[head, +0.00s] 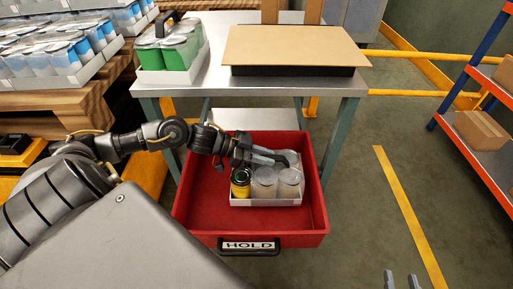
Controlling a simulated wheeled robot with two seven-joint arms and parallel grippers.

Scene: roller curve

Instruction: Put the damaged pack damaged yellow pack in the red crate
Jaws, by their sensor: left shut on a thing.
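The damaged yellow pack (264,201) is a white tray of several cans. Its front left can is yellow with a dark top; the others look greyish with pale lids. The pack is within the walls of the red crate (203,207), toward its right side. I cannot tell whether it rests on the crate floor. My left gripper (276,158) reaches in from the left over the pack and is shut on it at the top; the arm hides part of its back. My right gripper (401,280) shows only its two fingertips at the bottom edge, apart and empty.
The crate carries a HOLD label (249,245) on its front. Behind it stands a metal table (215,86) with a green can pack (167,58) and a cardboard sheet (295,46). Blue packs fill pallets at left. An orange shelf (480,150) stands right, with clear floor between.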

